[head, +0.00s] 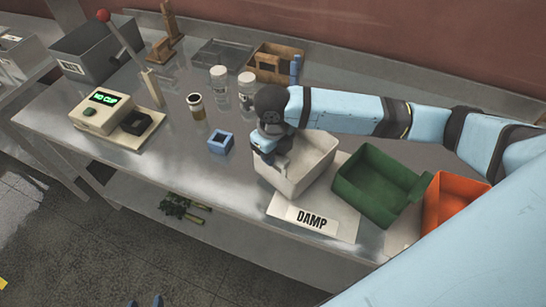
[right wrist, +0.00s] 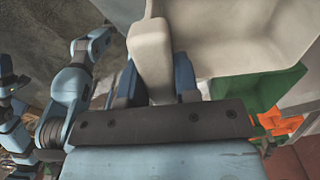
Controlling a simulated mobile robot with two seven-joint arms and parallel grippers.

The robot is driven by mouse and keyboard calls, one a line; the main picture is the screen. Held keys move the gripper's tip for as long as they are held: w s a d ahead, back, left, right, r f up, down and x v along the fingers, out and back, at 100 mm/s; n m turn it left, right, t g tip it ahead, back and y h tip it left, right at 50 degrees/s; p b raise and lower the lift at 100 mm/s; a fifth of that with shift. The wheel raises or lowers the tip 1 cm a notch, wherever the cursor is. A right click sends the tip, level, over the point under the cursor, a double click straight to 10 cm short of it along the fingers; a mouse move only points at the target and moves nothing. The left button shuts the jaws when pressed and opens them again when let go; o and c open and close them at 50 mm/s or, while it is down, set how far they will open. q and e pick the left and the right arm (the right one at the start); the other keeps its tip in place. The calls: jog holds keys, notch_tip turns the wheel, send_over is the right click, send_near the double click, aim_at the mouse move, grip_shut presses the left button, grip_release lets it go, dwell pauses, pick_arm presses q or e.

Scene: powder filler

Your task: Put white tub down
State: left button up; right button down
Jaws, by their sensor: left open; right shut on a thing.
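The white tub (head: 290,180) is upright at the "DAMP" mat (head: 345,212), over its upper left part. I cannot tell whether its base touches the mat. My right gripper (head: 277,158) is shut on the tub's left side. In the right wrist view the tub (right wrist: 240,35) fills the top, and its pale tab sits between the blue fingers of my right gripper (right wrist: 158,85). My left gripper (head: 145,301) shows only as two blue fingertips, apart and empty, at the bottom edge over the floor, away from the tub.
A green bin (head: 375,190) and an orange bin (head: 452,205) stand right of the tub. A small blue square cup (head: 221,143), a brown jar (head: 197,107) and clear jars (head: 219,79) stand to its left. A scale (head: 105,112) reads "NO CUP". The table's front left is clear.

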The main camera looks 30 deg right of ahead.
notch_tip(320, 180, down, 3)
jog(key=shift+r, duration=0.2)
jog(key=shift+f, duration=0.2)
jog(key=c, duration=0.8)
grip_release()
jog(key=shift+c, duration=0.2)
